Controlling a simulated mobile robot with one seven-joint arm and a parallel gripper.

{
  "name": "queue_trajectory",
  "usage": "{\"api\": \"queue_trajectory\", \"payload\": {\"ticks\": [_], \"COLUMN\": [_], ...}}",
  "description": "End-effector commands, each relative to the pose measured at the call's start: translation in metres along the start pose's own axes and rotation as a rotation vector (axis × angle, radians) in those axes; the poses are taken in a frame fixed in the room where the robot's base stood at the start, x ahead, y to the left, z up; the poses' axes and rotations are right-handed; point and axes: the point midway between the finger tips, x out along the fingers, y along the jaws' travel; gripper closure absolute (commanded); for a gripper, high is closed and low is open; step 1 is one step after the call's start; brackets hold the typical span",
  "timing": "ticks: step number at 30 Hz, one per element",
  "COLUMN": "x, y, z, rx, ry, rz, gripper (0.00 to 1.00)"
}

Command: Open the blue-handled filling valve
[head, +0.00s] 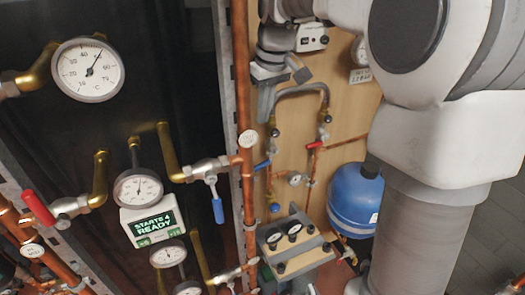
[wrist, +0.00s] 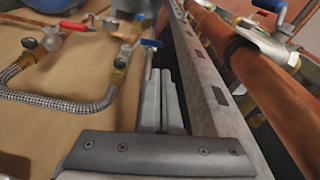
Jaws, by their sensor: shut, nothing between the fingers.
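A small valve with a blue lever (head: 262,165) sits on the copper pipe at the left of the wooden board, below one end of the braided hose. Its lever sticks out to the left, across the pipe. In the wrist view a blue lever (wrist: 151,43) shows just beyond my fingertips, slightly left of them. My gripper (head: 264,114) points down along the board's left edge, above the lever in the head view. In the wrist view my gripper (wrist: 161,72) has its two fingers together and empty. I see a gap to the lever; contact does not show.
A red-lever valve (head: 315,145) sits right of the blue one, with the braided hose (head: 300,88) arching above. A metal frame rail (wrist: 215,100) runs close right of my fingers. Another blue-handled valve (head: 217,210) is on the dark unit. A blue tank (head: 354,200) stands right.

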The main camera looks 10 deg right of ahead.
Motion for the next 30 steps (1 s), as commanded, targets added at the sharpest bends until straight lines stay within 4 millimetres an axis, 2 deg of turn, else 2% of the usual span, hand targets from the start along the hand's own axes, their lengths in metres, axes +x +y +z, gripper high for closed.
{"api": "queue_trajectory", "payload": {"ticks": [14, 30], "x": [0.023, 0.036], "y": [0.017, 0.042], "z": [-0.001, 0.001], "rx": [-0.526, -1.202], "ry": [0.037, 0.26], "rz": [-0.155, -0.295], "gripper": [1.0, 1.0]}}
